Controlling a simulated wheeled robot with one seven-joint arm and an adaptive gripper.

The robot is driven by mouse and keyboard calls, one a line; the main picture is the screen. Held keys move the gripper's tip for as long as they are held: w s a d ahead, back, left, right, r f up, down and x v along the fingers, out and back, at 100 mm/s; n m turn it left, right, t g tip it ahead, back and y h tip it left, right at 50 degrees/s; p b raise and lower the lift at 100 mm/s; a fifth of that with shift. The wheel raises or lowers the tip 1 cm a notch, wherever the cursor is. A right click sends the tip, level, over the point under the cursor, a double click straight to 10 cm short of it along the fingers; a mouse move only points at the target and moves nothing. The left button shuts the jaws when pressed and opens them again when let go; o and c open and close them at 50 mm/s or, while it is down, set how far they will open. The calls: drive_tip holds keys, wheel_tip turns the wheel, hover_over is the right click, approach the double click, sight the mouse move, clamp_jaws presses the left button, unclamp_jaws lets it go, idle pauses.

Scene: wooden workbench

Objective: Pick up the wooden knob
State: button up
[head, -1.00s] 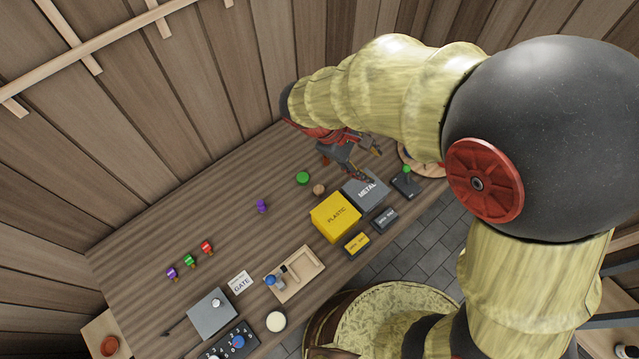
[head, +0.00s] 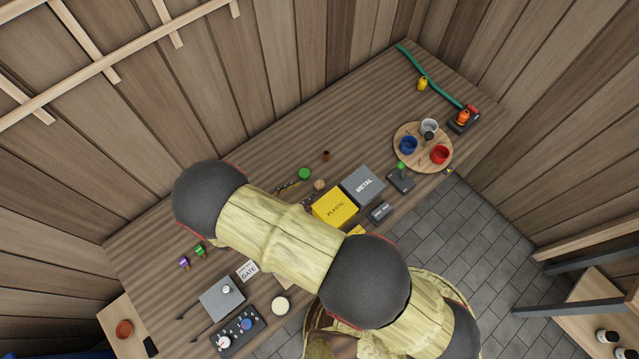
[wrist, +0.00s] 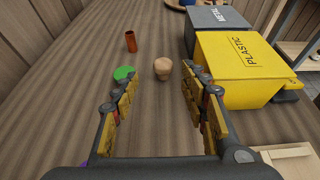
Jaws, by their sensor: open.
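The wooden knob (wrist: 163,68) is a small light-brown rounded piece standing on the workbench. In the wrist view it lies ahead of my gripper (wrist: 160,95), roughly in line with the gap between the fingers. The fingers are spread apart with nothing between them. In the head view the knob (head: 319,185) sits between a green disc and the yellow box. My gripper is mostly hidden by my arm there; only part of a finger (head: 288,187) shows to the left of the knob.
The yellow PLASTIC box (wrist: 240,70) and grey METAL box (wrist: 216,20) stand close on the right. A green disc (wrist: 124,73) lies left of the knob, with a brown cylinder (wrist: 130,41) behind it. A round board with cups (head: 423,147) is farther right.

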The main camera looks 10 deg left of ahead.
sight(318, 185)
drive_tip(key=x, duration=0.7)
drive_tip(key=shift+s+d, duration=0.15)
drive_tip(key=shift+d, duration=0.05)
drive_tip(key=shift+c, duration=0.5)
drive_tip(key=c, duration=0.7)
